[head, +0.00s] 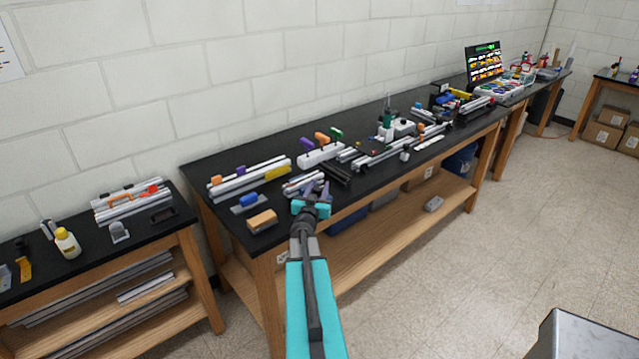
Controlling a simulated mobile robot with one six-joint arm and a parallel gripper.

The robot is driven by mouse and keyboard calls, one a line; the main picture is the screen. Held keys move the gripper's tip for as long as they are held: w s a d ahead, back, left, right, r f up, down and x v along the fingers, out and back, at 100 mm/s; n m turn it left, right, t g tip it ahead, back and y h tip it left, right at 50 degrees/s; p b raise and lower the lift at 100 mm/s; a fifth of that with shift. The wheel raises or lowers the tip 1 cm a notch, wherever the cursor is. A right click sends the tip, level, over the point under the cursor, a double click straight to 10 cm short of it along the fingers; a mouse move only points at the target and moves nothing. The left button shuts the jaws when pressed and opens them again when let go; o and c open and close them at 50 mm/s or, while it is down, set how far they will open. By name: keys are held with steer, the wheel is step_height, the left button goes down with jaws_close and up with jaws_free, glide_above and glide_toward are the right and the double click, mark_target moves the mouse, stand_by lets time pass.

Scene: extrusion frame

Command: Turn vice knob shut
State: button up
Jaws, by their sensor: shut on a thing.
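A small grey metal vice (299,183) stands near the front edge of the black workbench. My gripper (317,189), with a teal body and dark fingers, reaches in from the front at the vice's right end. It is shut on the vice knob, which is mostly hidden by the fingers. How far the vice jaws stand apart is too small to tell.
Left of the vice lie a tan block (262,221) and a blue piece (248,200). Behind it are aluminium extrusions (235,183) and a white holder with coloured handles (319,154). Dark rails (336,173) lie close to the right.

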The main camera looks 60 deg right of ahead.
steer(key=shift+g+p, duration=0.3)
steer(key=shift+p, duration=0.8)
steer(key=shift+s+a+f+m, duration=0.1)
steer(key=shift+a+f+m, duration=0.1)
steer(key=shift+m, duration=0.1)
steer(key=o, duration=1.1)
steer(key=shift+r, duration=0.1)
steer(key=shift+c, duration=0.2)
steer(key=shift+a, duration=0.1)
steer(key=p+v, duration=0.1)
steer(key=v, duration=1.2)
steer(key=shift+a+p, duration=0.2)
steer(key=shift+p, duration=0.2)
steer(key=shift+a, duration=0.1)
